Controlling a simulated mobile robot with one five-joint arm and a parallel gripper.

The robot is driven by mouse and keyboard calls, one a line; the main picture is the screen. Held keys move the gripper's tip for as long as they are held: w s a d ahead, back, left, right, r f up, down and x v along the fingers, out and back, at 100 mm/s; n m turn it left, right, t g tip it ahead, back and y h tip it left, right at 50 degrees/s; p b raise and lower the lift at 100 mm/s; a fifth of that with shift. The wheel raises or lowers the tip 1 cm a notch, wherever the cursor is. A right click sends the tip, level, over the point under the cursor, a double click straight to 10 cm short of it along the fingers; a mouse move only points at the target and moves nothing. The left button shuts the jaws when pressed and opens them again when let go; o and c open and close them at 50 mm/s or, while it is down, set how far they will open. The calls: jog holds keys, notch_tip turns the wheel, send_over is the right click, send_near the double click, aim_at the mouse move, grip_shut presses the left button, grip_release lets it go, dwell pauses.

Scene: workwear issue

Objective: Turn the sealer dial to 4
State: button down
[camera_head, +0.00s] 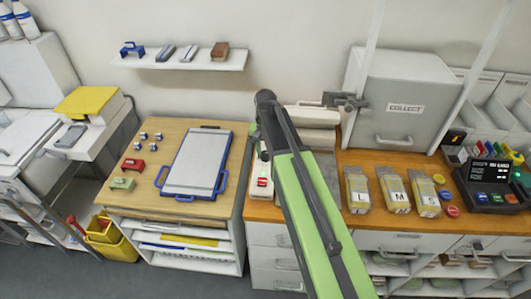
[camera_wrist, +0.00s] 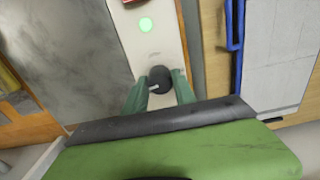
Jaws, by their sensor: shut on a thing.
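The sealer's pale front panel (camera_wrist: 155,48) runs up the middle of the wrist view, with a lit green lamp and part of a red item at the top. Its black round dial (camera_wrist: 160,78) sits lower on the panel. My gripper (camera_wrist: 160,88) has its two green fingers on either side of the dial and is shut on it. A light pointer mark shows at the dial's lower left; no scale numbers can be read. In the head view the sealer (camera_head: 262,185) shows beside my green arm, which hides the dial and my gripper.
A blue-framed board (camera_head: 197,163) lies on the wooden cabinet left of the sealer. Bags marked L, M and S (camera_head: 394,192) stand on the orange counter to the right. A grey box labelled COLLECT (camera_head: 400,80) stands behind them.

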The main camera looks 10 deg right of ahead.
aim_at(266, 152)
jog(key=shift+m, duration=0.7)
jog(key=c, duration=1)
grip_release()
notch_tip(266, 152, up, 17)
jog(key=p, duration=1.7)
jog(key=shift+r, duration=0.2)
